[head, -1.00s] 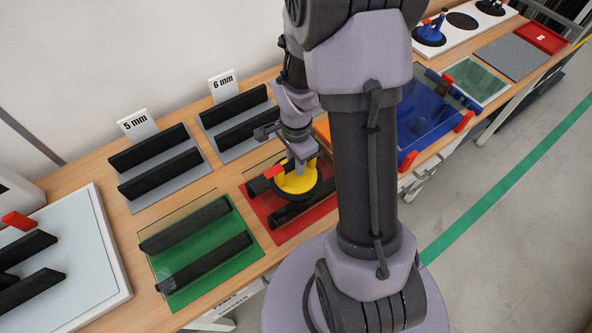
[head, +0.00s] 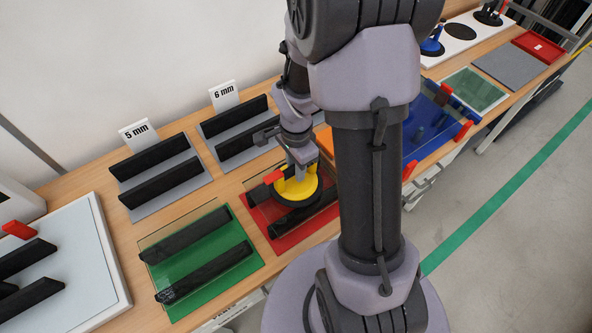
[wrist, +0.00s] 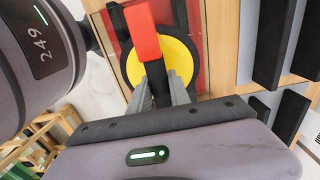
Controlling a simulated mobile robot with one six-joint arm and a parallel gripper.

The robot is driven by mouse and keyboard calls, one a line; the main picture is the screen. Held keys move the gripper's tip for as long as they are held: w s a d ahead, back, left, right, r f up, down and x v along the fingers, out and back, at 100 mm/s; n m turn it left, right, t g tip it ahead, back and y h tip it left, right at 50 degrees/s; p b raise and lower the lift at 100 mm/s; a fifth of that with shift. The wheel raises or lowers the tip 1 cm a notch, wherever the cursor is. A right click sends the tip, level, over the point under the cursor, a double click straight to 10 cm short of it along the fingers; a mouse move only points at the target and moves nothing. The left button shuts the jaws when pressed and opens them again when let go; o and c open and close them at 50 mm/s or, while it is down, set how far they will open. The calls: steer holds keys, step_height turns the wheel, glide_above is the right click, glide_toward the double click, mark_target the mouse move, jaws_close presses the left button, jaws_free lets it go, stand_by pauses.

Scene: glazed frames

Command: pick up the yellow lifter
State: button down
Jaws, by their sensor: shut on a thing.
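The yellow lifter (head: 296,187) is a round yellow disc with a black rim and a red lever. It is at the red mat (head: 284,243), among dark bars. In the wrist view the lifter (wrist: 183,62) fills the top middle, its red lever pointing up the picture. My gripper (head: 300,167) is above the disc, shut on the lifter's handle. In the wrist view both fingers of my gripper (wrist: 160,88) flank the dark handle. The lifter's underside is hidden, so I cannot tell whether it touches the glass below.
A green mat (head: 207,298) with dark bars and glass lies left of the red one. Racks labelled 5 mm (head: 138,131) and 6 mm (head: 223,90) stand behind. A blue tray (head: 412,150) with glass is at right. My arm hides part of the bench.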

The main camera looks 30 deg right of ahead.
steer(key=shift+r, duration=0.85)
steer(key=s+a+r+b, duration=0.1)
steer(key=s+a+b, duration=0.5)
steer(key=s+a, duration=0.4)
steer(key=shift+s+a+r+b, duration=0.2)
steer(key=shift+a+b, duration=0.1)
steer(key=shift+a, duration=0.8)
